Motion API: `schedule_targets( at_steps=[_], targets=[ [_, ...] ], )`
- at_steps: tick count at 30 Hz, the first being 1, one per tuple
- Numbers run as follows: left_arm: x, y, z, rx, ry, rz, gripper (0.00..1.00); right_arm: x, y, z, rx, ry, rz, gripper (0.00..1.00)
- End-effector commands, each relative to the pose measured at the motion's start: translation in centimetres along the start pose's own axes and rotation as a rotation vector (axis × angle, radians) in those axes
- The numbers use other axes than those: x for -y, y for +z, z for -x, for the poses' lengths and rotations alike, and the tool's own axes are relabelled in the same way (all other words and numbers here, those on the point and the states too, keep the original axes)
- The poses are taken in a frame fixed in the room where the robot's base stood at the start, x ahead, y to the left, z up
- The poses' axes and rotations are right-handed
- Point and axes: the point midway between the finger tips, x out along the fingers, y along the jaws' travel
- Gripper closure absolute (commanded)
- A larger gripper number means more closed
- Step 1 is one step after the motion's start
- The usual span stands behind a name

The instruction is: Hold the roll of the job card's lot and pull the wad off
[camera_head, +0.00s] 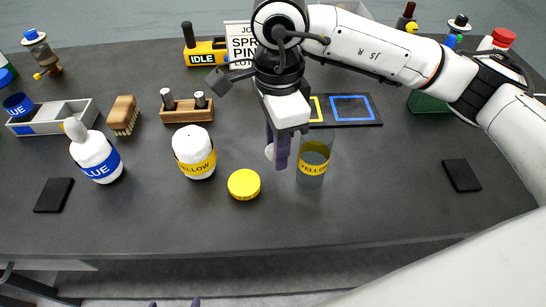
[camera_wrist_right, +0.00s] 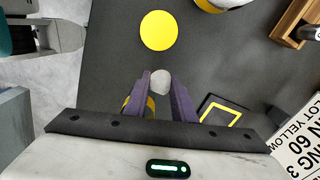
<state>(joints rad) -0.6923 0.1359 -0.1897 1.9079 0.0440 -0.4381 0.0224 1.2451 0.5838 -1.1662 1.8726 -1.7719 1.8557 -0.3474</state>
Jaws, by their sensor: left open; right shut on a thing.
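The job card (camera_head: 241,42) stands at the back, partly hidden by my right arm; in the right wrist view its lot reads YELLOW (camera_wrist_right: 300,135). The white roll with a yellow YELLOW band (camera_head: 195,152) stands upright on the table, touched by neither gripper. My right gripper (camera_head: 278,158) is shut on a small white wad (camera_wrist_right: 161,81), held off the roll, to its right. A clear YELLOW-banded jar (camera_head: 314,160) stands beside that gripper. The BLUE-banded roll (camera_head: 96,155) stands at left with a pale wad on top. My left gripper (camera_head: 174,303) is open, its tips barely showing at the bottom edge.
A yellow disc (camera_head: 243,184) lies between roll and jar. A wooden holder (camera_head: 187,112), a brush (camera_head: 124,115) and a tray (camera_head: 55,118) stand behind. A dark board (camera_head: 365,110) with yellow and blue outlines lies behind the jar. The front middle of the table is clear.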

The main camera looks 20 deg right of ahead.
Motion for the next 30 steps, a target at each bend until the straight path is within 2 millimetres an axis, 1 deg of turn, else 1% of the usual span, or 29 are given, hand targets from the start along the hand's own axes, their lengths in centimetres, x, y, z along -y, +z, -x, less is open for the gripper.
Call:
schedule_targets(
  at_steps=[5,9,12,19,23,24,27,30],
  targets=[
    [-0.1,0.1,0.2,0.004,0.001,0.000,0.25,0.0,-0.1,-1.4,-0.001,0.002,-0.001,1.00],
    [-0.1,-0.1,0.3,0.003,0.001,0.000,0.25,-0.1,-0.1,-3.4,-0.001,0.004,-0.002,1.00],
    [-0.1,-0.3,0.3,0.001,0.001,0.000,0.25,0.0,-0.1,-4.4,-0.001,0.002,-0.002,1.00],
    [0.0,-1.1,0.0,-0.015,0.000,-0.003,0.25,0.0,0.0,-4.5,0.000,0.000,-0.001,1.00],
    [0.0,-0.8,-0.4,-0.019,0.001,-0.004,0.25,0.1,0.0,-5.0,0.000,-0.001,0.000,1.00],
    [0.0,-0.9,-0.2,-0.018,0.001,-0.004,0.25,0.1,0.0,-4.8,0.000,-0.001,0.000,0.72],
    [0.0,-0.9,-0.2,-0.017,0.001,-0.004,0.25,0.0,0.0,-4.7,0.000,-0.001,0.000,0.58],
    [0.0,-0.9,-0.2,-0.016,0.001,-0.004,0.25,0.0,0.0,-4.7,0.000,-0.001,0.000,0.58]
  ],
)
